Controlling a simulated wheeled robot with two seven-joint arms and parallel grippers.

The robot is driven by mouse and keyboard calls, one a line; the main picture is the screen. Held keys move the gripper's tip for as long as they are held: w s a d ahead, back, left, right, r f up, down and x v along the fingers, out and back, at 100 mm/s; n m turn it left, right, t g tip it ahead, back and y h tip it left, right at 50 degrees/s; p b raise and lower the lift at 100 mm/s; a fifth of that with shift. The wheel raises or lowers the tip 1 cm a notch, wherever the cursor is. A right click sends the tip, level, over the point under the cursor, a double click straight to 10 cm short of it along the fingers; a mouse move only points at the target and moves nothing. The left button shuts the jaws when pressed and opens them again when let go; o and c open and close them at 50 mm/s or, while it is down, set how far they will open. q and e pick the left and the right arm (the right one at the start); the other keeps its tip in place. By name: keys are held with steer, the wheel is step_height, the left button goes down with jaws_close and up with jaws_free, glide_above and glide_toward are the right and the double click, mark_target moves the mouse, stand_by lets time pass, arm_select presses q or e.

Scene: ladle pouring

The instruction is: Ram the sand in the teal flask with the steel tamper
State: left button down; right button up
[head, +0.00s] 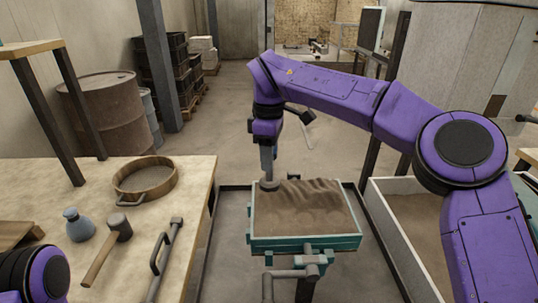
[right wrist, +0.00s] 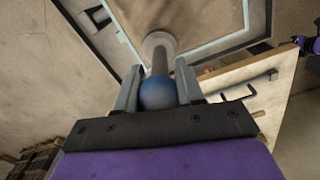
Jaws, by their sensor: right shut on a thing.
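The teal flask (head: 307,244) is an open box filled with brown sand (head: 312,212), its surface rippled toward the back right. My right gripper (head: 267,143) is above the flask's back left corner, shut on the steel tamper (head: 270,184). The tamper hangs about upright, its round foot at the sand's back left corner; I cannot tell whether it touches the sand. In the right wrist view, the fingers (right wrist: 158,92) sit either side of the tamper's blue ball (right wrist: 157,95), and the foot (right wrist: 158,42) shows beyond. My left gripper is out of view; only part of that arm shows.
The left workbench (head: 190,215) holds a round sieve (head: 146,180), a mallet (head: 110,245), a blue-grey bottle (head: 77,226) and a dark metal tool (head: 165,255). A pale bin (head: 380,207) of sand stands right of the flask. Metal pipework is at the flask's front.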

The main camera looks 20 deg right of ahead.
steer(key=shift+f+b, duration=1.15)
steer(key=shift+f, duration=0.15)
step_height(320, 180, up, 4)
steer(key=p, duration=0.3)
steer(key=shift+r, duration=0.1)
steer(key=shift+f, duration=0.2)
step_height(320, 180, down, 4)
steer(key=b, duration=0.4)
steer(key=shift+r, duration=0.2)
step_height(320, 180, up, 4)
steer(key=p, duration=0.3)
steer(key=shift+f, duration=0.1)
